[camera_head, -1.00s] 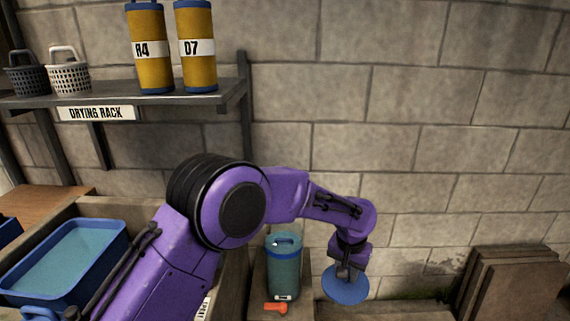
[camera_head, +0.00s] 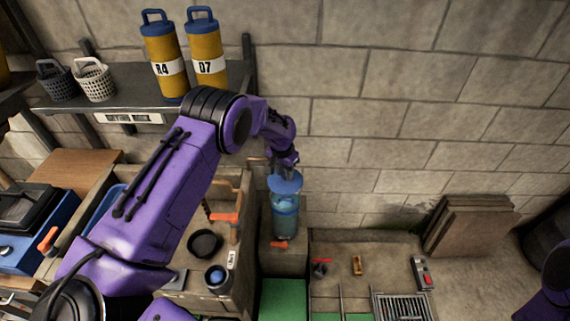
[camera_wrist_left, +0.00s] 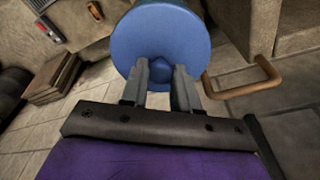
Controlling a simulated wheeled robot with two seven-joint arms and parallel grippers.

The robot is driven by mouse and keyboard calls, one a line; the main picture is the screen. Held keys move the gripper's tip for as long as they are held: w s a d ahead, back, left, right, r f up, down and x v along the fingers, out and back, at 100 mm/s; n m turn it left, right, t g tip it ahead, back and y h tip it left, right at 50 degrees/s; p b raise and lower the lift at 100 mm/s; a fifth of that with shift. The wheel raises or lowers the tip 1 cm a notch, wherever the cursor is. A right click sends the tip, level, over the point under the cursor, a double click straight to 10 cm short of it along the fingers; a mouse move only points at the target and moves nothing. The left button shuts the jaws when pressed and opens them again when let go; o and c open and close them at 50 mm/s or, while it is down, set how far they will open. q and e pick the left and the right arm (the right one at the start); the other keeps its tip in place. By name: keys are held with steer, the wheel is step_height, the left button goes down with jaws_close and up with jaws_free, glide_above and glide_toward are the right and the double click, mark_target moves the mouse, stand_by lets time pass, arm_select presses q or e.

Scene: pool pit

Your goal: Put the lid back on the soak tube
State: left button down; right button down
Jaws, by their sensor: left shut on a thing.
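The soak tube (camera_head: 285,224) is a teal translucent cylinder with a blue rim, upright on a narrow ledge by the wall. My left gripper (camera_head: 285,170) is shut on the knob of the round blue lid (camera_head: 285,184). The lid is over the tube's mouth in the head view, and I cannot tell whether they touch. In the left wrist view the lid (camera_wrist_left: 165,35) shows its top face, with its knob between the fingers (camera_wrist_left: 160,72). The lid hides the tube there. My right gripper is not in view.
An orange-red item (camera_head: 279,245) lies at the tube's foot. A wooden bench (camera_head: 200,270) with a black bowl (camera_head: 205,243) is left of it. A shelf (camera_head: 130,85) holds yellow tubes (camera_head: 209,65) and baskets (camera_head: 95,83). Boards (camera_head: 470,228) lean on the wall at right.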

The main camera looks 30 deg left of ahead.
mark_target(284, 180)
arm_select(q)
steer(key=shift+d+f+b, duration=0.1)
steer(key=shift+f+b, duration=2.15)
steer(key=shift+f, duration=0.95)
steer(key=shift+r, duration=0.15)
steer(key=shift+f, duration=0.2)
steer(key=shift+c, duration=1.4)
jaws_free()
